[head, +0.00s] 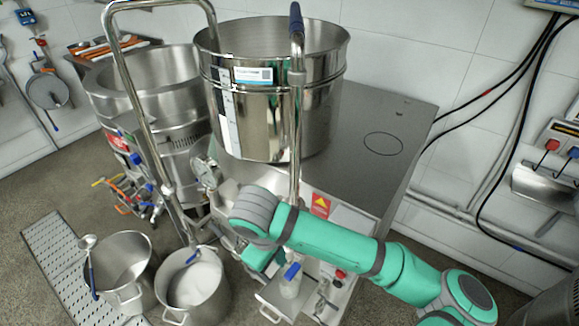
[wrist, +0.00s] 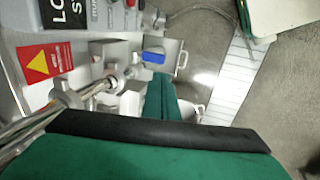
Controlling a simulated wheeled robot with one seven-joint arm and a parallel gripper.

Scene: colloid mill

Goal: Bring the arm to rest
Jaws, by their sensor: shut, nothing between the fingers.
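My arm, green with grey joints, reaches from the lower right across the front of the machine in the head view. My gripper (wrist: 160,80) shows in the wrist view as two green fingers, shut and with nothing between them. In the head view my gripper is mostly hidden below the grey wrist joint. The colloid mill (head: 345,215) has a large steel hopper (head: 270,110) on top. Its valve with a blue handle (head: 292,271) is close to my forearm in the head view. The blue handle also shows in the wrist view (wrist: 154,57), close to my fingertips.
A steel pipe (head: 296,150) rises right behind my arm. A pot with white contents (head: 195,285) and an empty pot with a ladle (head: 122,270) stand on the floor at left. A floor grate (head: 60,250) lies beside them. Cables (head: 500,75) hang on the right wall.

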